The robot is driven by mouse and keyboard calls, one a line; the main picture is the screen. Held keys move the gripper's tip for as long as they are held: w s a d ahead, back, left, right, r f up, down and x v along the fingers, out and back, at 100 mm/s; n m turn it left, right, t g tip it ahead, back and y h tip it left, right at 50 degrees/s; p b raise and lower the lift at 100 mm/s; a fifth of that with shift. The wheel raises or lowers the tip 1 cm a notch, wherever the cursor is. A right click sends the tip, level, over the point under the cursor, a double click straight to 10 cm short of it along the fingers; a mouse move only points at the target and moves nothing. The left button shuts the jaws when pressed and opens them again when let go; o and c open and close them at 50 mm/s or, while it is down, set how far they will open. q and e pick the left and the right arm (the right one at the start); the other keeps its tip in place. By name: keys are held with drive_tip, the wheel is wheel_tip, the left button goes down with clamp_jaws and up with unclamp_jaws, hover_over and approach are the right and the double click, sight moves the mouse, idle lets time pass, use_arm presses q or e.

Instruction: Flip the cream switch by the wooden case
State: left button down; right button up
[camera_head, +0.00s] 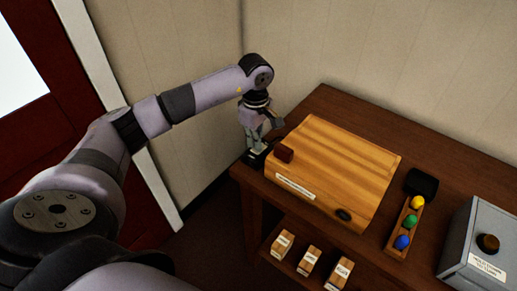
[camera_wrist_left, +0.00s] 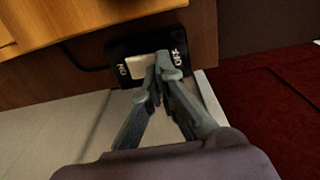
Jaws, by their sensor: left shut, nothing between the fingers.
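The cream switch (camera_wrist_left: 138,69) shows in the left wrist view on a black plate (camera_wrist_left: 119,47) marked ON at its left and OFF at its right. In the head view the black plate (camera_head: 251,159) is at the table's left corner, beside the wooden case (camera_head: 335,160); the cream part cannot be made out there. My left gripper (camera_head: 257,150) is shut and empty, pointing down at the plate. In the left wrist view its fingertips (camera_wrist_left: 163,62) are at the cream switch's right end, on the OFF side. Contact cannot be told. My right gripper is not in view.
A holder (camera_head: 398,243) with yellow, green and blue knobs and a grey box (camera_head: 478,246) stand to the right. Several small wooden blocks (camera_head: 309,261) sit on a lower shelf. A wall is behind.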

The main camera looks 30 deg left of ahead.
use_arm(q)
drive_tip(key=shift+f+b, duration=0.65)
drive_tip(key=shift+f, duration=0.2)
drive_tip(key=shift+r, duration=0.1)
drive_tip(key=shift+r+p, duration=2.1)
drive_tip(key=shift+r, duration=1.35)
drive_tip(key=shift+f, duration=0.1)
